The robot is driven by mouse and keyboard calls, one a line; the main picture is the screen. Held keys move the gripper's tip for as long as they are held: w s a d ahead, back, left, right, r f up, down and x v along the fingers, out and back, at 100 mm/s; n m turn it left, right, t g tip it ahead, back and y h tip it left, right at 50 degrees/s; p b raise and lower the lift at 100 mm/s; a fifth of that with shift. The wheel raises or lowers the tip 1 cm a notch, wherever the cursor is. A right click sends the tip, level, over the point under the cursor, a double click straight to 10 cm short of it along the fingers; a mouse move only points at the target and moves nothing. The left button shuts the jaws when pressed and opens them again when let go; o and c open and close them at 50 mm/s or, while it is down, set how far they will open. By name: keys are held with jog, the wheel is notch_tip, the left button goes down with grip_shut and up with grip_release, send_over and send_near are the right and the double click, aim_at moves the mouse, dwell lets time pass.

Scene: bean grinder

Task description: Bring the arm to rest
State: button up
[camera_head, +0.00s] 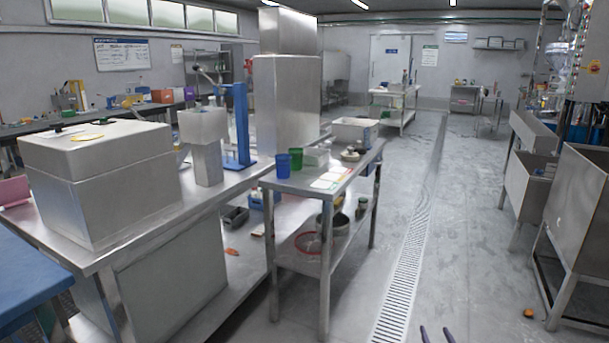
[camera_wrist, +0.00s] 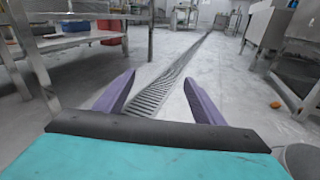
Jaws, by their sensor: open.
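My gripper (camera_wrist: 160,97) is open and empty in the wrist view, with its two purple fingers apart and pointing forward over the grey floor and drain grate. Only its fingertips (camera_head: 436,333) show at the bottom edge of the head view, right of the drain. The fingers touch nothing. Most of my arm is out of the head view.
A steel table (camera_head: 262,180) with blue and green cups stands left of the drain grate (camera_head: 402,290). Steel bins (camera_head: 585,210) stand on the right. A small orange object (camera_head: 528,313) lies on the floor near them. The aisle between is clear.

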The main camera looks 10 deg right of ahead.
jog(key=w+a+r+m+g+y+p, duration=0.15)
jog(key=a+p, duration=0.25)
jog(key=a, duration=0.6)
jog(key=w+a+r+m+g+y+p, duration=0.15)
jog(key=a+p, duration=0.35)
jog(key=a, duration=0.6)
jog(key=s+a+m+g+p, duration=0.2)
jog(key=s+a+m+p, duration=0.15)
jog(key=a, duration=0.35)
jog(key=s+a+m+g+p, duration=0.25)
jog(key=s+a+p, duration=0.2)
jog(key=a, duration=0.35)
jog(key=s+a+r+m+g+p, duration=0.1)
jog(key=s+a+m+g, duration=0.2)
jog(key=s+m, duration=0.4)
jog(key=s+a+r+m+g+p, duration=0.1)
jog(key=s+a+m+g, duration=0.3)
jog(key=s, duration=1.4)
jog(key=s+a+r+m+g+y+p, duration=0.1)
jog(key=s+a+r+m+g+p, duration=0.1)
jog(key=s+a+m+g, duration=0.2)
jog(key=s+m+g, duration=0.3)
jog(key=s+m, duration=0.5)
jog(key=s, duration=0.1)
jog(key=shift+s, duration=0.3)
jog(key=shift+g, duration=0.25)
